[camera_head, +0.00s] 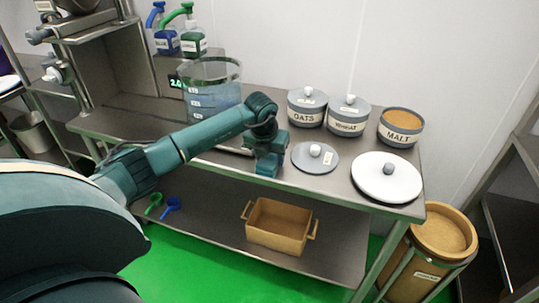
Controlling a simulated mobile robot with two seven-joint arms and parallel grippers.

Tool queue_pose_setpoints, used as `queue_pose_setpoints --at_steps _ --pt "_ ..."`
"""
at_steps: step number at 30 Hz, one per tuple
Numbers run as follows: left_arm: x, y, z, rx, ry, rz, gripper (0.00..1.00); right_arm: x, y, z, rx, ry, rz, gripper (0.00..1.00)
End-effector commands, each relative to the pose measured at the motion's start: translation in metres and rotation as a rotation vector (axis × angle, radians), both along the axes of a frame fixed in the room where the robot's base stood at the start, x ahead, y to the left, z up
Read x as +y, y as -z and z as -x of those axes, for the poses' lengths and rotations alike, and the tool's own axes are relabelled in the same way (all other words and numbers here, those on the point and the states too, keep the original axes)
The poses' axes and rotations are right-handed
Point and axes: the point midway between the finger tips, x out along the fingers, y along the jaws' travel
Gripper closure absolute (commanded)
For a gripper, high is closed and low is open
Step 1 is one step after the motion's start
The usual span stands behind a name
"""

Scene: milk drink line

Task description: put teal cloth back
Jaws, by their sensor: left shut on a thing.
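My left arm reaches in from the left over the steel table (345,192). My left gripper (268,168) points down, just left of a grey lid. It is shut on a small teal piece at its fingertips, which I take to be the teal cloth. The cloth's outline is hard to tell from the teal gripper, and I cannot tell whether it touches the table. My right gripper is not in view.
Oats (306,108) and wheat (346,116) tubs and an open malt tub (400,127) stand behind. Grey (315,158) and white (387,178) lids lie in front. A clear vessel (213,92) stands left. A tan crate (278,227) sits on the lower shelf.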

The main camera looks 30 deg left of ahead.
Motion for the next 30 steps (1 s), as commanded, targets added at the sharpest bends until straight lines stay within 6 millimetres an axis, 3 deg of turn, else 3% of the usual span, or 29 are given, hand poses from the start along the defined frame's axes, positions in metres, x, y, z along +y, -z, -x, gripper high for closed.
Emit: queue_pose_setpoints --at_steps 4,5,13,23,30 --pt "0.000 0.002 0.000 0.000 0.000 0.000 0.68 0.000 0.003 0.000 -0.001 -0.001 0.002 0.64" --pt "0.000 0.003 0.000 0.000 0.000 0.000 0.49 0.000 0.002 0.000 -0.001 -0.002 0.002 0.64" --pt "0.000 0.001 0.000 0.000 0.000 -0.001 0.28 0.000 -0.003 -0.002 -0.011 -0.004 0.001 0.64" --pt "0.001 -0.005 0.001 -0.002 0.000 0.000 0.28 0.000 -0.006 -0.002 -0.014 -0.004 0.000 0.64" --pt "-0.002 -0.048 0.013 -0.007 0.001 -0.002 0.28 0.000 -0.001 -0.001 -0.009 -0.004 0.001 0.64"
